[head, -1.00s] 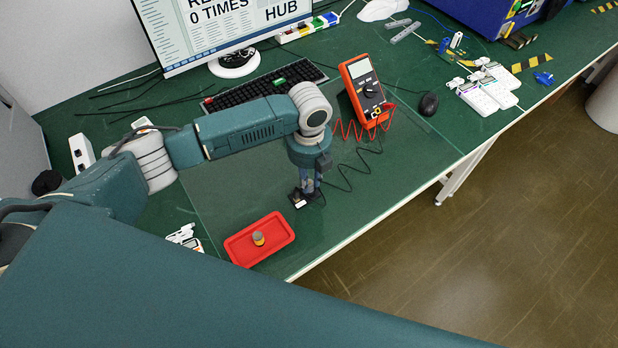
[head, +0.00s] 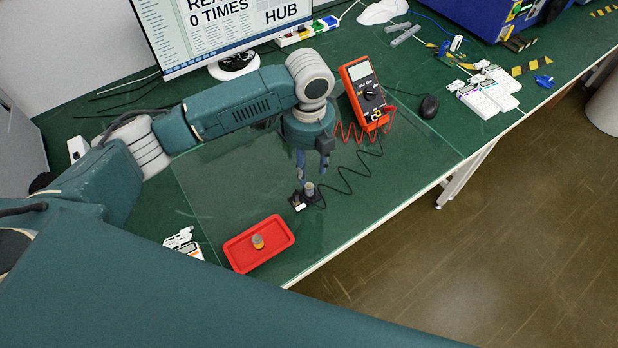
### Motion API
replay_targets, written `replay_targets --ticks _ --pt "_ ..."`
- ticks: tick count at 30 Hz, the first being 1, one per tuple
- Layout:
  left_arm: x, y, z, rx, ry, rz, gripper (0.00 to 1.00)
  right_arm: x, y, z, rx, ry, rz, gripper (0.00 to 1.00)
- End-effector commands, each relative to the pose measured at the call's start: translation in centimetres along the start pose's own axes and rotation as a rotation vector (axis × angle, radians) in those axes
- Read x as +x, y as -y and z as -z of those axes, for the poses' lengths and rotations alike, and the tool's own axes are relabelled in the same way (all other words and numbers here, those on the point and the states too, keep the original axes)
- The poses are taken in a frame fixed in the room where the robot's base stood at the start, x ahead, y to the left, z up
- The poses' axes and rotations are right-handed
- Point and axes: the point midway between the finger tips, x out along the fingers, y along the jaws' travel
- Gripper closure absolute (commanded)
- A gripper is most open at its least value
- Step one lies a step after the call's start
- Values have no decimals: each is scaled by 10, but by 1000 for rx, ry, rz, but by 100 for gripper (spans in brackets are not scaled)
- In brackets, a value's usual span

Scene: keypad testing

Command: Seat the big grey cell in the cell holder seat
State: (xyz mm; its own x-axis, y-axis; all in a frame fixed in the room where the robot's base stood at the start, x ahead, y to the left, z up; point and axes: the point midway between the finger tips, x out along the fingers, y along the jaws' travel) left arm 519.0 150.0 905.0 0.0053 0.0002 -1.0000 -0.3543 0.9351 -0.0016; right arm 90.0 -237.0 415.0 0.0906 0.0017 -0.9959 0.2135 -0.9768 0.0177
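The big grey cell (head: 309,188) stands upright at the small black cell holder (head: 300,204), which has a white label, on the green mat. I cannot tell whether it is fully down in the seat. My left gripper (head: 311,172) is just above the cell, pointing down. Its fingers look spread and no longer around the cell. My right gripper is not in view.
A red tray (head: 240,256) with a small grey and yellow cell (head: 257,241) is at the front left. An orange multimeter (head: 366,90) with coiled leads lies behind right. A black mouse (head: 429,106) is near the table edge. The mat's front right is clear.

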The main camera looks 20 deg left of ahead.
Motion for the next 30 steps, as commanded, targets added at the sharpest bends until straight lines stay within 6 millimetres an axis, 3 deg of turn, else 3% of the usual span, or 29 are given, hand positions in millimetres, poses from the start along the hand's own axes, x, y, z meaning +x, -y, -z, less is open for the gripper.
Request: replay_targets --ticks 3,9,30 --pt "-22 0 -1 0 3 2 62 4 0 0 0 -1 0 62" --pt "-43 0 0 0 0 1 62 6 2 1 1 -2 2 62" --pt "-46 0 0 0 -1 0 62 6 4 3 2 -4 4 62"
